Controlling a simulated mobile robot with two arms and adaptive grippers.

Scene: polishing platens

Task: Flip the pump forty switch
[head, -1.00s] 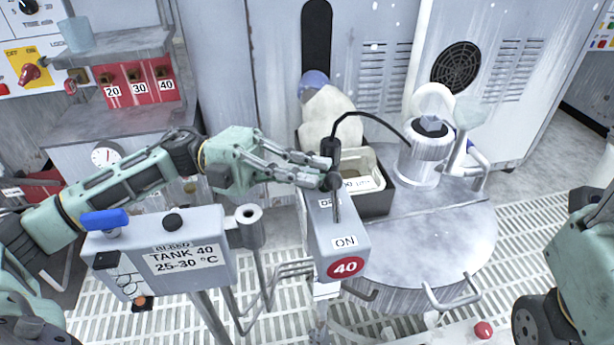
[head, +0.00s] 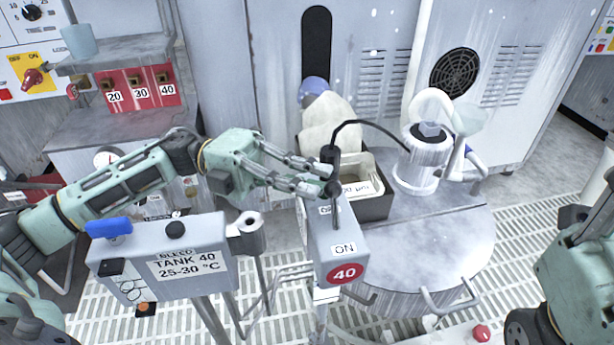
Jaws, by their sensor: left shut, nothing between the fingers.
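The pump forty switch is a grey box (head: 330,245) with an ON label and a red 40 disc (head: 345,273) on its front end. A dark lever (head: 338,212) with a black knob stands on its top; which way it is thrown is hard to tell. The label at the far end is partly covered. My left gripper (head: 324,180) reaches in from the left, shut and empty, with its fingertips at the knob. I cannot tell whether they touch it. My right arm shows at the right edge; its fingers are not in view.
A bleed box (head: 200,265) marked TANK 40 with a blue handle stands below my left forearm. A red panel (head: 140,88) marked 20, 30, 40 is back left.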

